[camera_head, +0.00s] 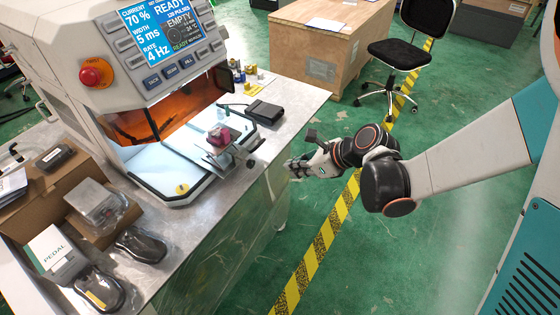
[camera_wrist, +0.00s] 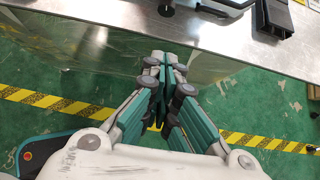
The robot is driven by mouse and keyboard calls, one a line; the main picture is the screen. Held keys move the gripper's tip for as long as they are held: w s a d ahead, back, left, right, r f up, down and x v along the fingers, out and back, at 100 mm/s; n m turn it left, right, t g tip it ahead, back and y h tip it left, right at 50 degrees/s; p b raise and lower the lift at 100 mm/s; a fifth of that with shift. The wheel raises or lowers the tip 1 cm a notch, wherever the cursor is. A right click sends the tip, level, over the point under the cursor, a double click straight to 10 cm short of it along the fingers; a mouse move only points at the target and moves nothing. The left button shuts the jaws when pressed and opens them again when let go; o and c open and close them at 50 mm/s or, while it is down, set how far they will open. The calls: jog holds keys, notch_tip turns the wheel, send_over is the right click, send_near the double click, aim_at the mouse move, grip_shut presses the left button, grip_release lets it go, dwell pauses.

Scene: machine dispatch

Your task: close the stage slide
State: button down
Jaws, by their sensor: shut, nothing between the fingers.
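The machine (camera_head: 150,85) stands on a metal bench, with a lit chamber under an amber window. The stage slide (camera_head: 218,158) sticks out of the chamber's front opening toward the bench edge. A small red part (camera_head: 219,134) sits on it, and a dark round knob (camera_head: 251,163) is at its outer end. My gripper (camera_head: 293,168) is to the right of the slide, beyond the bench edge and apart from it. In the wrist view my gripper (camera_wrist: 166,68) has its fingers together and empty, pointing at the bench edge.
The metal bench (camera_wrist: 110,12) crosses the top of the wrist view. A black flat box (camera_head: 265,112) lies on the bench behind the slide. A cardboard box (camera_head: 35,190) and black pedals stand at left.

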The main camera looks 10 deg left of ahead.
aim_at(231, 149)
jog(key=a+r+b+x, duration=0.2)
jog(key=b+x, duration=0.2)
jog(key=x, duration=0.8)
jog(key=shift+w, duration=0.45)
jog(key=shift+a+f, duration=0.1)
jog(key=shift+a, duration=0.05)
jog(key=w+a, duration=0.2)
jog(key=a, duration=0.3)
jog(key=w+a, duration=0.2)
jog(key=a, duration=0.3)
jog(key=w+a, duration=0.2)
jog(key=a, duration=0.3)
jog(key=shift+w, duration=0.1)
jog(key=shift+w, duration=0.1)
